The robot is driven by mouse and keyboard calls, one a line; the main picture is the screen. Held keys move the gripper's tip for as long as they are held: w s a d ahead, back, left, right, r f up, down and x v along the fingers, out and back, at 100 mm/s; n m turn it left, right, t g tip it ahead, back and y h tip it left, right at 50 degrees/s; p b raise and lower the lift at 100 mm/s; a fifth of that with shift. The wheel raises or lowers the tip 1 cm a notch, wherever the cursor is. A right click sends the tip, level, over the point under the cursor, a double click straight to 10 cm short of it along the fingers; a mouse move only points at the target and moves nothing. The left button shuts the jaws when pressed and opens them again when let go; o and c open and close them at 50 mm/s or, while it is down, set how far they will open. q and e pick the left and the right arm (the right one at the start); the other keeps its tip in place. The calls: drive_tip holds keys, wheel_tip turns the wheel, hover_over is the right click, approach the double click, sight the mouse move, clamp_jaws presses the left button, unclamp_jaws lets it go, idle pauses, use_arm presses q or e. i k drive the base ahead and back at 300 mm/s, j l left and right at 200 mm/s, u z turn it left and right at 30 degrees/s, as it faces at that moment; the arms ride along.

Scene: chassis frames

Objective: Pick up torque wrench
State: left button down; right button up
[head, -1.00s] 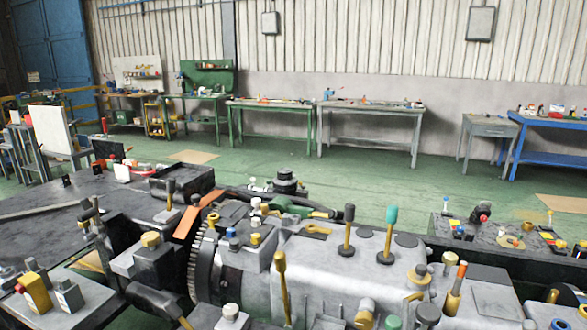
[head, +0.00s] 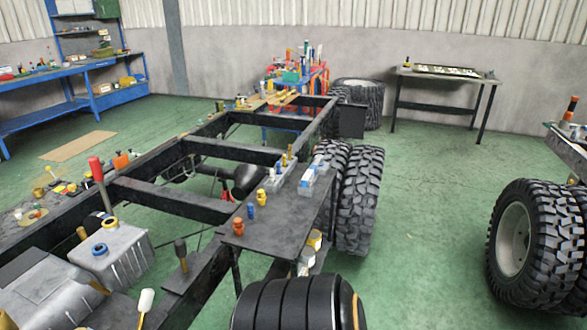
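I cannot pick out a torque wrench for certain in the head view. A long red-handled tool (head: 97,172) stands upright near the grey housing at the left. A white-handled tool (head: 145,302) and a dark-handled tool (head: 181,250) stand lower down, near the frame. They are too small to name surely. Neither of my grippers shows in the view.
A black chassis frame (head: 168,199) runs from lower left to the back centre. A dark plate (head: 278,232) on it carries small coloured parts. Large tyres (head: 361,200) stand beside it, others (head: 540,240) at right. Green floor (head: 430,220) lies clear between them.

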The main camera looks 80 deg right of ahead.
sight(318, 163)
drive_tip(key=z, duration=2.85)
drive_tip(key=u, duration=3.4)
drive_tip(key=z, duration=3.35)
